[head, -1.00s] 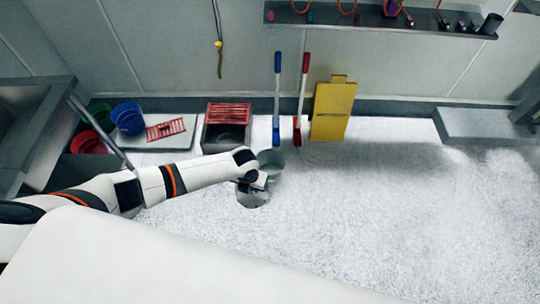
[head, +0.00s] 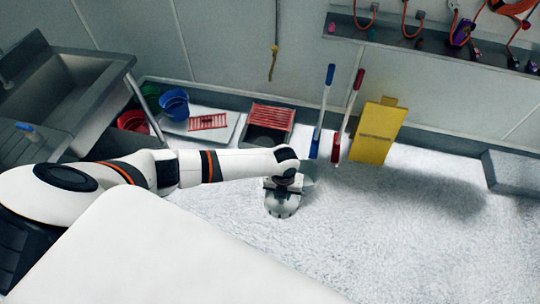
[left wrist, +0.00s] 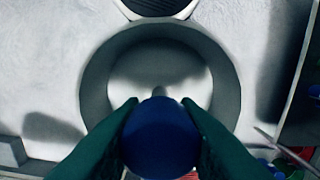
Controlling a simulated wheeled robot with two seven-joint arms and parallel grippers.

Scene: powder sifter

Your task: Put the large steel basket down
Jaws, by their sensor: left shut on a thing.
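The large steel basket (head: 282,208) is a round grey vessel below and in front of my left gripper (head: 283,185). In the left wrist view, the fingers of my left gripper (left wrist: 160,130) are shut on a round blue part (left wrist: 160,140). Beyond it is a wide grey ring (left wrist: 92,85), which looks like the basket; the join between them is hidden. I cannot tell whether the basket touches the floor. My right gripper is not in view.
A grey crate with a red grid (head: 270,118), blue and red squeegees and a yellow sign (head: 378,135) line the back wall. A steel sink (head: 75,85) is at left. The pale floor (head: 400,240) at right is clear.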

